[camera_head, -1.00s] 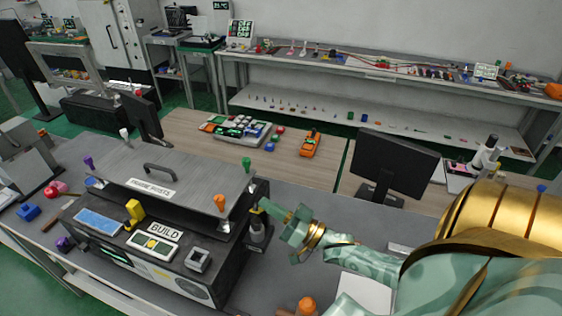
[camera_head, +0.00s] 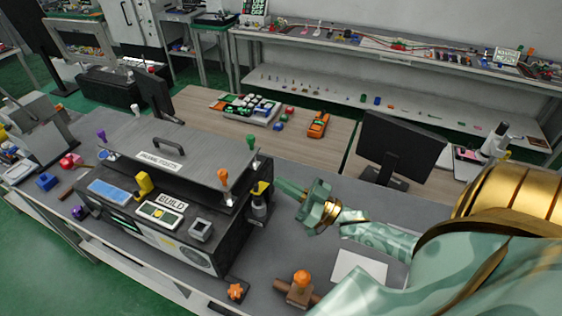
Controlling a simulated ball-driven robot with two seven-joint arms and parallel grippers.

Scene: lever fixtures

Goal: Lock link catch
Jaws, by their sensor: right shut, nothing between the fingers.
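The grey and black fixture box labelled BUILD (camera_head: 215,238) stands on the bench at left centre. On its right side is a dark catch-like part with a yellow top (camera_head: 262,189) and a cylindrical lower body. I take it for the link catch, but I cannot tell whether it is locked. My right gripper (camera_head: 281,184), pale green with a gold band, is shut and empty. Its fingertips point left toward the yellow top, a little to its right, and look apart from it. My left gripper is not in view.
Orange (camera_head: 224,180) and green (camera_head: 251,143) handles stand on the fixture's right side. An orange-knobbed clamp (camera_head: 301,283) is at the front. A monitor (camera_head: 399,147) stands behind my right arm.

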